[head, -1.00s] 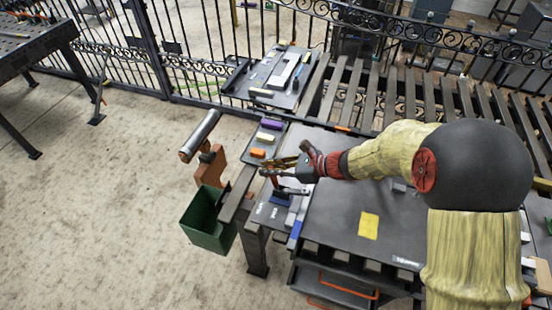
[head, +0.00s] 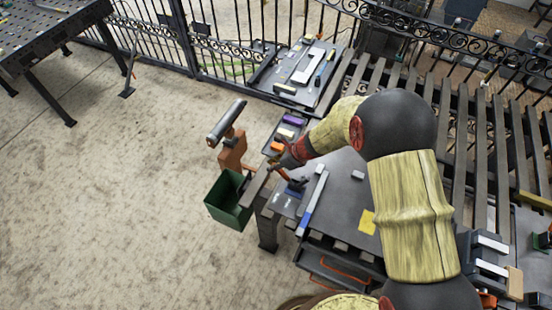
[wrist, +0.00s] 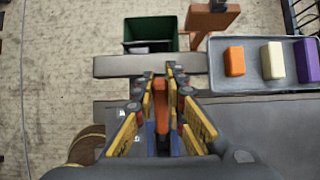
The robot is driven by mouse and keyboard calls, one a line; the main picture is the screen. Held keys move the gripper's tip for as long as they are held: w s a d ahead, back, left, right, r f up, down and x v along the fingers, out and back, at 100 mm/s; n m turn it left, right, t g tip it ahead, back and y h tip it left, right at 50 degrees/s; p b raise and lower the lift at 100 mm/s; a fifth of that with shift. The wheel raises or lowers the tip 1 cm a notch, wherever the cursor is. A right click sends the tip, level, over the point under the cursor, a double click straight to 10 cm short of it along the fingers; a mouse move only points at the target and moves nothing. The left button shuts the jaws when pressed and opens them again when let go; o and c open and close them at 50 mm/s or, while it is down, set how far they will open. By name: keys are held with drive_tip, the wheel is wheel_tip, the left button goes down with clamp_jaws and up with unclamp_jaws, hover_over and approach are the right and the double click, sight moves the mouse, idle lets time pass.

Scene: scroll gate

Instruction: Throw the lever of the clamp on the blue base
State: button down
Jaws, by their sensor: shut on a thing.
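The clamp's orange lever (wrist: 161,118) stands between the two yellow-sided fingers of my gripper (wrist: 165,90) in the wrist view. The fingers are closed in on it. In the head view the lever (head: 282,175) shows as a short tilted orange bar beside my gripper (head: 276,168). In the wrist view a strip of the blue base (wrist: 151,140) shows between the fingers. Most of the clamp body is hidden by my gripper.
A tray (wrist: 262,92) with orange, cream and purple blocks lies to the right in the wrist view. A green bin (head: 228,198) and an orange post with a grey cylinder (head: 226,121) stand left of the table. A blue-edged bar (head: 313,202) lies close by.

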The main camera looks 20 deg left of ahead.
sight(286, 175)
drive_tip(key=shift+a+f+h+p, duration=0.25)
drive_tip(key=shift+h+p, duration=0.15)
drive_tip(key=shift+p, duration=0.45)
drive_tip(key=shift+f, duration=0.1)
drive_tip(key=c, duration=1.8)
unclamp_jaws()
drive_tip(key=v, duration=1.2)
drive_tip(key=shift+w, duration=0.15)
